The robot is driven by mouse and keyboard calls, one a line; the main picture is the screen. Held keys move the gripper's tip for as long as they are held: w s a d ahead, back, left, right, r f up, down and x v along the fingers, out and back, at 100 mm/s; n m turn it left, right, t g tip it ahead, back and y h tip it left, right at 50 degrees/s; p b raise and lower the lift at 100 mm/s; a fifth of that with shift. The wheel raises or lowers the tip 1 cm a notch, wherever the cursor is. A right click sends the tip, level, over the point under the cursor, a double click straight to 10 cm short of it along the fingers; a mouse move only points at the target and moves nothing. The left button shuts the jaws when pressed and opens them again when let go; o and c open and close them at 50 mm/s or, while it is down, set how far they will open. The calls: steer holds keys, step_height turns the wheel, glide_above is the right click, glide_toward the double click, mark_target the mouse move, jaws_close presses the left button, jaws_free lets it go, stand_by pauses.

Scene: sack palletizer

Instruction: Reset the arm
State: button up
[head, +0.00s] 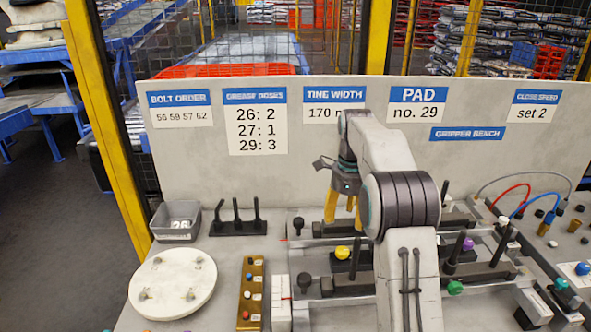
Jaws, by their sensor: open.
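My arm rises from the lower middle of the head view and bends over at a dark ribbed joint. My gripper (343,208) hangs from it, pointing down, with two yellow fingers apart and nothing seen between them. It is above the back part of the grey bench fixture (300,252). The fingertips are near the fixture's back rail; I cannot tell whether they touch it. My arm hides the middle of the fixture and part of the tine width sign (322,105).
A yellow knob (342,252), a purple knob (468,244) and a green knob (455,287) stand on the fixture. At left are a grey bin (176,222), a black peg rack (238,222), a round white plate (173,283) and a brass strip (252,294). A white sign board (200,180) stands behind.

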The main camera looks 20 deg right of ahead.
steer(key=s+a+r+n+t, duration=0.1)
steer(key=s+a+r+n, duration=0.3)
steer(key=s+n, duration=0.25)
steer(key=s+a+r+n+t, duration=0.1)
steer(key=s+a+r+n, duration=0.25)
steer(key=s+n, duration=0.35)
steer(key=s+a+f+n+t, duration=0.1)
steer(key=s+a+f+n, duration=0.1)
steer(key=s+n, duration=0.3)
steer(key=s+a+f+n+t, duration=0.1)
steer(key=s+f+n, duration=0.2)
steer(key=s, duration=0.9)
steer(key=n, duration=0.3)
steer(key=shift+s+a+f, duration=0.25)
steer(key=shift+a, duration=0.1)
